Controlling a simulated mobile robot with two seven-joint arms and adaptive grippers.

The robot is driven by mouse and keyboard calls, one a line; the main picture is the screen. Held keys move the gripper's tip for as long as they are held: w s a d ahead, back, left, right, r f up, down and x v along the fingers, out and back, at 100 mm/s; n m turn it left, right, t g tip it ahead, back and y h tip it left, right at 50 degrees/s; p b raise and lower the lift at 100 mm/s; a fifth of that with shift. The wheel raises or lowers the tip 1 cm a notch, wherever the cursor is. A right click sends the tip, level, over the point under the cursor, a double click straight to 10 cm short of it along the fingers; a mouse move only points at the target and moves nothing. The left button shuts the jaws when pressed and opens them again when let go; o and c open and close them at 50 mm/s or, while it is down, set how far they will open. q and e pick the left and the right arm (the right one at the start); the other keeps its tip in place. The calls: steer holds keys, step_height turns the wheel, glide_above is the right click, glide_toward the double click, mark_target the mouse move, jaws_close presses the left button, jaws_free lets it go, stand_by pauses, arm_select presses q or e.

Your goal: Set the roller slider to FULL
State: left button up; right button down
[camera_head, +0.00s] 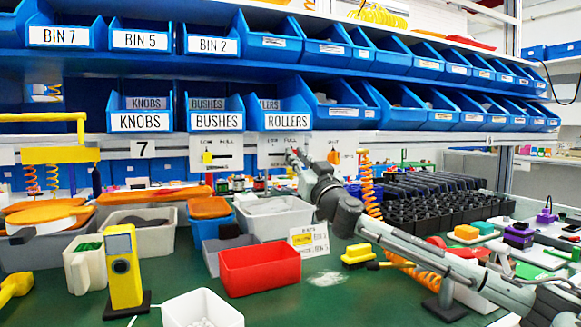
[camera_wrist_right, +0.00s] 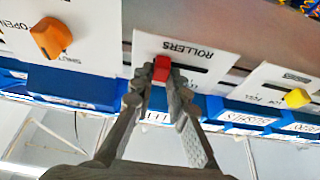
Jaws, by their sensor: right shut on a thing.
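The red roller slider knob (camera_wrist_right: 161,68) sits on a white panel marked ROLLERS (camera_wrist_right: 208,52), which is upside down in the right wrist view. My right gripper (camera_wrist_right: 161,82) is shut on this knob, with a finger on either side. The dark slot shows on the right side of the knob in that view, and the knob is left of the panel's middle. My left gripper is out of view.
A panel with a yellow knob (camera_head: 207,157) is left of the gripper, and one with an orange knob (camera_head: 333,157) is right. Blue bins hang above. A red bin (camera_head: 260,268), grey bins and a black rack (camera_head: 440,202) crowd the green bench below.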

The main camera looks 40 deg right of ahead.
steer(key=shift+d, duration=0.2)
steer(key=c, duration=1.5)
jaws_free()
steer(key=shift+s+d, duration=0.1)
steer(key=shift+v, duration=5.95)
